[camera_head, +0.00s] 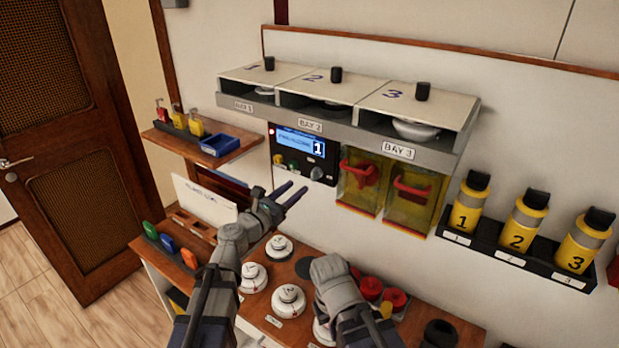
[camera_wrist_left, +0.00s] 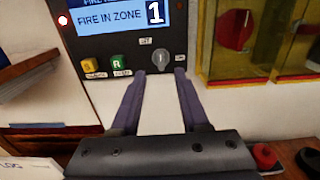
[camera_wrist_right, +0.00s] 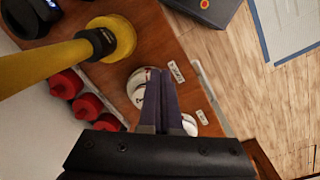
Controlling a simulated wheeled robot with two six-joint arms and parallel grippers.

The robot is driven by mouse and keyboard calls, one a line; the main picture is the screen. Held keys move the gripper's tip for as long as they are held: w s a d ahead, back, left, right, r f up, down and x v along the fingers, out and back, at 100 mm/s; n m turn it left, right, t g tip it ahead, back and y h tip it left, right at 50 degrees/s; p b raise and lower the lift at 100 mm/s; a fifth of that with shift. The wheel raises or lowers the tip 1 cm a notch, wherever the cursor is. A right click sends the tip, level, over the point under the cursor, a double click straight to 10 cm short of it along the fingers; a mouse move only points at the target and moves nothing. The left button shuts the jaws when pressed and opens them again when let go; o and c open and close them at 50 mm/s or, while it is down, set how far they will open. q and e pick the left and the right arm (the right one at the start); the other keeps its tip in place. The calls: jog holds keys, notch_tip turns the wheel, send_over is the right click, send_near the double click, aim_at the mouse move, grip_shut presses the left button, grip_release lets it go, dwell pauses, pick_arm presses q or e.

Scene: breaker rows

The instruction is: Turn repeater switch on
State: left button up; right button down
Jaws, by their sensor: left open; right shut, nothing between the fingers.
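The repeater panel (camera_head: 300,135) is a dark box on the wall under the bays. Its blue screen reads FIRE IN ZONE 1 in the left wrist view (camera_wrist_left: 122,20). My right gripper (camera_wrist_right: 160,75) is shut and empty over the white detectors (camera_wrist_right: 140,88) on the bench.
Yellow and green buttons (camera_wrist_left: 118,62) sit left of the switch. Yellow covers with red handles (camera_head: 362,175) hang right of the panel. A shelf (camera_head: 215,155) juts out at left. Red items (camera_wrist_right: 68,85) and a yellow cylinder (camera_wrist_right: 45,65) are near my right gripper.

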aim_at(312, 175)
pick_arm(q)
jog(key=shift+x, duration=3.9)
grip_shut()
